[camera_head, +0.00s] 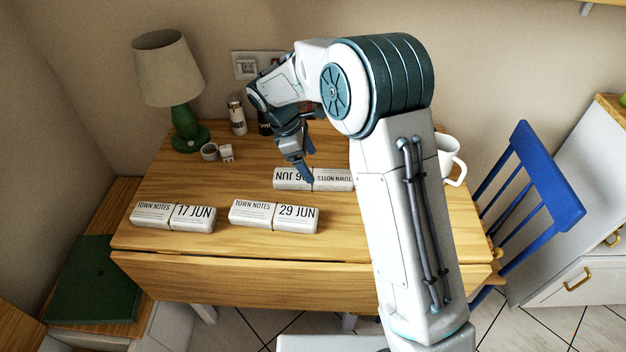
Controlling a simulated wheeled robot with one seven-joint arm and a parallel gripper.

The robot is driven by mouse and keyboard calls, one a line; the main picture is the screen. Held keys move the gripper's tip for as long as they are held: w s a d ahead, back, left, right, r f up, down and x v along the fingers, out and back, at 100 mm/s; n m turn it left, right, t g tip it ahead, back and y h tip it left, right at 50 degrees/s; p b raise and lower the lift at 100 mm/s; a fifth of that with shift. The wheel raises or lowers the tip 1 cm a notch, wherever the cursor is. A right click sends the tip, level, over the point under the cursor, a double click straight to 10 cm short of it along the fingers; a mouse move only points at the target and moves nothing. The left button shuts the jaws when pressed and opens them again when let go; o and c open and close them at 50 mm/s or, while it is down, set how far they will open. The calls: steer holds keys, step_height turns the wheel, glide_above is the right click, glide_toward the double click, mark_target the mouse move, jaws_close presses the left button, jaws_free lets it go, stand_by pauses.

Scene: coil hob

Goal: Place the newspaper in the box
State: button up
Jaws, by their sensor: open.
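Three folded newspapers marked TOWN NOTES lie on the wooden table. The 17 JUN newspaper (173,217) is at the left front. The 29 JUN newspaper (274,215) is at the middle front. The 06 JUN newspaper (325,180) lies behind them, upside down in this view, its right end by my arm. My gripper (303,168) is open and empty, pointing down over or beside the 06 JUN newspaper; I cannot tell whether it touches. I see no clear box.
On the table (200,258) stand a lamp (185,115), a shaker (236,117), small items near the lamp and a white mug (450,160). A flat green piece (97,281) lies on the left bench. A blue chair (535,190) stands at the right.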

mark_target(314, 174)
steer(key=x, duration=0.5)
steer(key=shift+s+a+f, duration=0.1)
steer(key=shift+a+f, duration=0.15)
steer(key=shift+f, duration=0.15)
steer(key=shift+c, duration=0.3)
steer(key=c, duration=1.1)
steer(key=shift+r, duration=0.1)
steer(key=shift+c, duration=0.2)
